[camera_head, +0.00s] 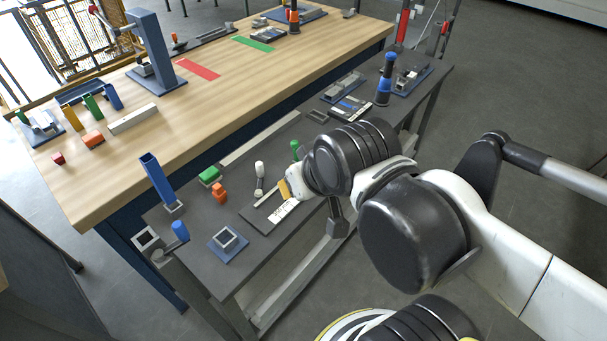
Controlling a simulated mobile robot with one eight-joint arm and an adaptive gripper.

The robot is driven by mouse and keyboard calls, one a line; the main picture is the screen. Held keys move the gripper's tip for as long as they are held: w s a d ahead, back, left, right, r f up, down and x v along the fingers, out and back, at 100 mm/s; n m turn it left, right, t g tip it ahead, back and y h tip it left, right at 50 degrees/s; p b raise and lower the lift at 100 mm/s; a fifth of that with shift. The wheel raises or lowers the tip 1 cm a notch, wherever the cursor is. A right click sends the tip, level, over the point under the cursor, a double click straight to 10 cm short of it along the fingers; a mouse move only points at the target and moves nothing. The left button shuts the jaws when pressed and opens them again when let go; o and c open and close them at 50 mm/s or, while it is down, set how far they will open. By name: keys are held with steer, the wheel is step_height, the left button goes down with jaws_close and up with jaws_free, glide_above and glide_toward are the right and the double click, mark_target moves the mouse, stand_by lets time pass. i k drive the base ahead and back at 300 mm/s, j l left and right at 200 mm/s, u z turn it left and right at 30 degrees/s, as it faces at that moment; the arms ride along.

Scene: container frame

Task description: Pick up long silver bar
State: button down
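A long silver bar (260,138) lies flat on the dark grey bench (290,145), along the side nearest the wooden table. My arm reaches in from the right over the bench. My gripper (297,186) is at the end of the arm, mostly hidden by the dark wrist joints. A shorter pale silver block (133,119) lies on the wooden table.
Near my gripper on the bench are a green block (209,175), an orange block (219,193), a white cylinder piece (260,177) and a labelled plate (283,211). A blue post (157,179) stands at the left, and a black-and-blue post (386,80) stands farther back.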

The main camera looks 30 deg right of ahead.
mark_target(245, 150)
steer(key=i+l+u, duration=0.1)
steer(key=l, duration=0.25)
steer(key=i+l, duration=0.3)
steer(key=i+l+u, duration=0.15)
steer(key=l, duration=0.35)
steer(key=i+l+u, duration=0.1)
steer(key=i+l, duration=0.15)
steer(key=l, duration=0.15)
